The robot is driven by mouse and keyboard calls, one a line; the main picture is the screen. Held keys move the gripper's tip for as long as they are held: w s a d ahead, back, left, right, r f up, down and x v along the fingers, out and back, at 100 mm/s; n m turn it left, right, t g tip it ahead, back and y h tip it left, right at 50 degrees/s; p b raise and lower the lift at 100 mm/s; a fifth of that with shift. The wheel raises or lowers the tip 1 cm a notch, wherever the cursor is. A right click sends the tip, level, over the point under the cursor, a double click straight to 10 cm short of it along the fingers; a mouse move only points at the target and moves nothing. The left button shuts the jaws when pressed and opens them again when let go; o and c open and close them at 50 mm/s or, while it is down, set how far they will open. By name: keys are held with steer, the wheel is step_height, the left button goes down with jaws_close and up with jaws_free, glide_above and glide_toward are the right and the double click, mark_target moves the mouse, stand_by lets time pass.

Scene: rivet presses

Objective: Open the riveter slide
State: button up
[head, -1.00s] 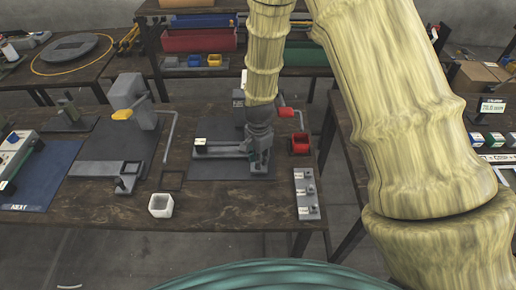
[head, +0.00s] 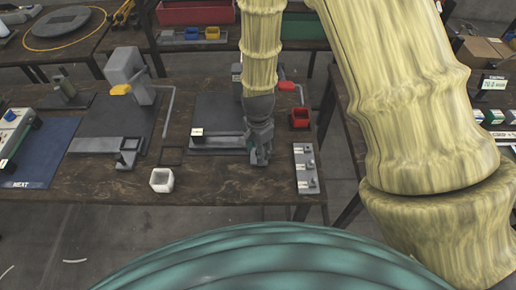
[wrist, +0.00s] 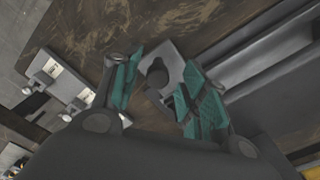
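The red-handled riveter stands behind my arm on a dark mat; its red handle (head: 286,86) shows and most of its body is hidden. Its grey rail (head: 215,144) runs along the mat's front, and a grey rail also shows in the wrist view (wrist: 265,58). My gripper (head: 261,158) points down at the rail's right end. In the wrist view, the teal fingers of my gripper (wrist: 160,92) are apart, on either side of a small grey block with a dark round knob (wrist: 157,73). I cannot tell if they touch it.
A yellow-handled riveter (head: 125,70) stands to the left. A white cup (head: 161,180) is near the front edge, a red bin (head: 299,118) is right of the mat, and a grey switch strip (head: 306,168) is right of my gripper.

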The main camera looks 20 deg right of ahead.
steer(key=shift+d, duration=0.1)
step_height(320, 180, up, 12)
stand_by(0.9)
stand_by(0.4)
